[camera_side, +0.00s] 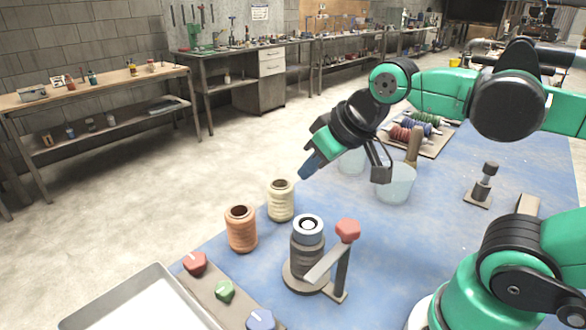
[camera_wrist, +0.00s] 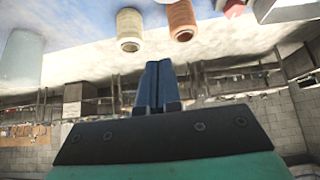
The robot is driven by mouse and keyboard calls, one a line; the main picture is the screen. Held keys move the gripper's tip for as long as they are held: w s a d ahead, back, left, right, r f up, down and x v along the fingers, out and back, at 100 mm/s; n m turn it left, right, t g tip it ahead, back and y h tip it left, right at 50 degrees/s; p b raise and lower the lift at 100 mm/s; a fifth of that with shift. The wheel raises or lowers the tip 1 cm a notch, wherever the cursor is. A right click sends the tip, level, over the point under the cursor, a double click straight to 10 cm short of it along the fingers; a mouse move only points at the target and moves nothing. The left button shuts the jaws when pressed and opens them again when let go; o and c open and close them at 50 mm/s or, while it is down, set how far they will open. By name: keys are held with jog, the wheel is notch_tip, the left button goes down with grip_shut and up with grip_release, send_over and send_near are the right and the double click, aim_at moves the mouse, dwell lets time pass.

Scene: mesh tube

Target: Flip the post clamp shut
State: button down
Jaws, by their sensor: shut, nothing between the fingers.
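The clamp stands at the front of the blue table in the side view. It has a dark upright post (camera_side: 342,270), a red knob (camera_side: 347,230) at the top and a flat grey bar (camera_side: 324,262) slanting down to the left. The bar passes in front of a ribbed grey cylinder (camera_side: 307,250) with a pale ring on top, on a round base. I cannot tell whether the bar touches the cylinder. My gripper (camera_side: 311,166) is above and behind the clamp, well apart from it. Its blue fingers are together and empty, also in the wrist view (camera_wrist: 155,85), where the clamp is not seen.
A cream spool (camera_side: 281,201) and an orange spool (camera_side: 241,229) stand left of the cylinder. Colored knobs (camera_side: 224,291) on a strip and a metal tray (camera_side: 150,300) are at front left. A translucent cup (camera_side: 394,186) and a small post stand (camera_side: 484,185) are at right.

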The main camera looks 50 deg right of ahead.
notch_tip(320, 180, up, 8)
jog(key=s+a+n+g, duration=0.3)
jog(key=s+n+g, duration=0.2)
jog(key=n, duration=1.3)
jog(key=s+a+n+g, duration=0.4)
jog(key=s+n+g, duration=0.15)
jog(key=n, duration=1.15)
jog(key=shift+n+g, duration=0.25)
jog(key=shift+n, duration=0.25)
jog(key=shift+w+f, duration=0.15)
jog(key=shift+f, duration=2.15)
